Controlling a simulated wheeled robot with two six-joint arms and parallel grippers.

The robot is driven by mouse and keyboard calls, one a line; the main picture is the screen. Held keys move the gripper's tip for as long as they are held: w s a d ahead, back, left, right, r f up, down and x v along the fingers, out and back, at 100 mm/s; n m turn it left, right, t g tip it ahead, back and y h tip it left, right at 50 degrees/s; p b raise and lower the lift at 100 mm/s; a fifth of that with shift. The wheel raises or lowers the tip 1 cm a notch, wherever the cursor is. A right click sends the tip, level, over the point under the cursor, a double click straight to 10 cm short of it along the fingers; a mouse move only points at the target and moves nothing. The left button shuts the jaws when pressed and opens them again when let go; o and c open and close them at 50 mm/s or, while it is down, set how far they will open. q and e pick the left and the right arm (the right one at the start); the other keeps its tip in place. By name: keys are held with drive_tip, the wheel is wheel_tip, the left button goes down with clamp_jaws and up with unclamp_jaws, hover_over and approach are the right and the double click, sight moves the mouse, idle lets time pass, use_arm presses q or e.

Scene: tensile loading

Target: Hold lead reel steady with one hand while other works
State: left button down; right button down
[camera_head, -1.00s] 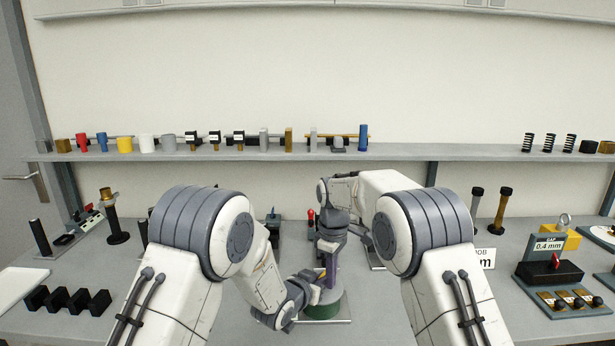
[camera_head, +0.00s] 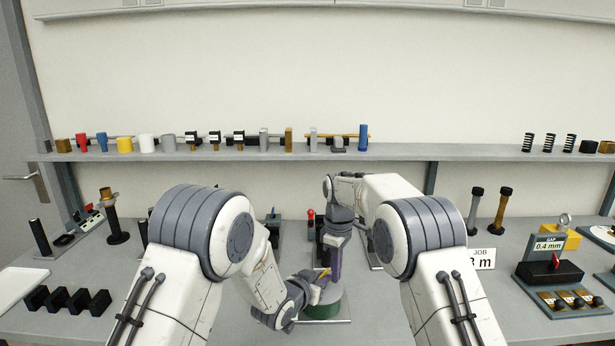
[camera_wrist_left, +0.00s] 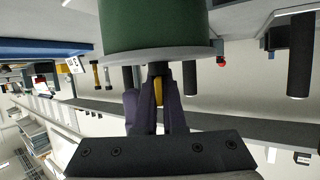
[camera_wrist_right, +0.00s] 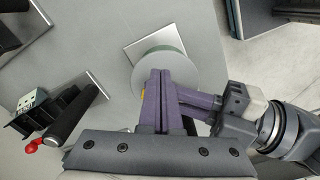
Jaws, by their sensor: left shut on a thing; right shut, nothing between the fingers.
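The lead reel appears to be the green drum (camera_head: 322,309) with a pale grey flange, on a plate at the front middle of the bench. It shows large in the left wrist view (camera_wrist_left: 152,28) and mostly by its flange in the right wrist view (camera_wrist_right: 185,68). My left gripper (camera_wrist_left: 157,88) is shut on a small dark and yellow piece (camera_wrist_left: 158,92) at the reel's flange; the fingers partly hide it. My right gripper (camera_wrist_right: 158,78) is shut and empty, its purple fingers over the reel's flange beside the left gripper. I cannot tell whether it touches the reel.
A gap display (camera_head: 548,244) and black block (camera_head: 549,272) stand at the right. Black blocks (camera_head: 68,299) line the left front. Dark posts stand on both sides. A shelf (camera_head: 250,154) with small parts runs along the wall. My arms leave little room around the reel.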

use_arm(q)
drive_tip(key=shift+s+f, duration=0.1)
drive_tip(key=shift+f, duration=0.15)
use_arm(e)
drive_tip(key=shift+w, duration=0.2)
drive_tip(key=shift+d, duration=0.1)
drive_tip(key=shift+d, duration=0.35)
wheel_tip(320, 180, up, 6)
idle(0.6)
drive_tip(key=shift+s, duration=0.1)
